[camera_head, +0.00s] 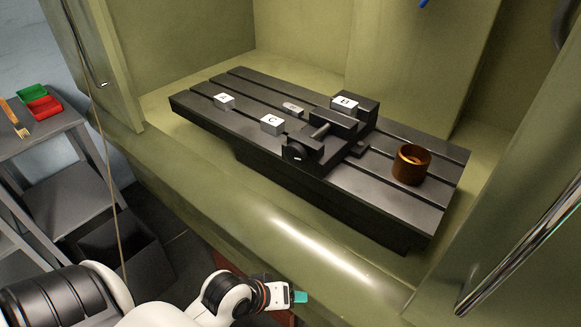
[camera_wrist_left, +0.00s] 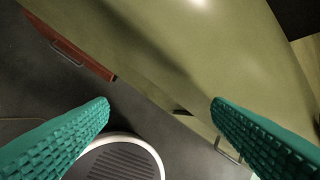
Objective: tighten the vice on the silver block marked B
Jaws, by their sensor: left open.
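The black vice (camera_head: 330,130) is mounted on the slotted table (camera_head: 385,195). The silver block marked B (camera_head: 345,102) sits in the vice near its back jaw; I cannot tell whether both jaws touch it. The vice's round handle end (camera_head: 298,152) faces the front left. My left gripper (camera_head: 299,297) is low in front of the machine's edge, away from the vice. In the left wrist view its two teal fingers (camera_wrist_left: 160,108) are wide apart with nothing between them. My right gripper is not in view.
Blocks A (camera_head: 224,101) and C (camera_head: 272,124) and a small silver piece (camera_head: 293,108) lie left of the vice. A copper-coloured cup (camera_head: 411,164) stands at right. The green front ledge (camera_head: 290,235) lies between my left gripper and the table. A grey cart (camera_head: 50,150) stands at left.

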